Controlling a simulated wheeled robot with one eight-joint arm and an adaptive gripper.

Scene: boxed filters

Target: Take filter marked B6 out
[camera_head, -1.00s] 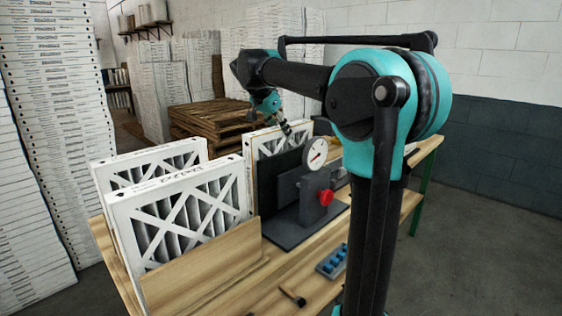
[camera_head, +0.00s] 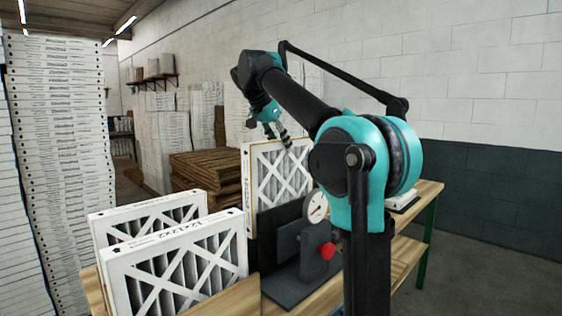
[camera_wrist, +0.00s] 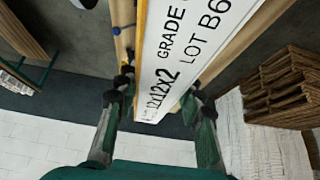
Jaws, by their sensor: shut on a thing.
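The filter marked LOT B6 (camera_head: 281,176) is a white-framed pleated panel with a crisscross face. It stands upright behind the black plate (camera_head: 279,218) of the gauge fixture, and its lower edge is hidden there. In the wrist view its white top edge (camera_wrist: 178,62) reads "12x12x2", "GRADE" and "LOT B6". My gripper (camera_head: 273,134) is at its top edge from above. In the wrist view my gripper (camera_wrist: 158,98) has one finger on each side of the filter, shut on it.
The dial gauge (camera_head: 316,207) with a red knob (camera_head: 327,251) stands just in front of the filter. Two more filters (camera_head: 185,268) stand upright at the left on the wooden bench (camera_head: 405,240). Wooden pallets (camera_head: 208,180) and tall white stacks (camera_head: 62,150) are behind and left.

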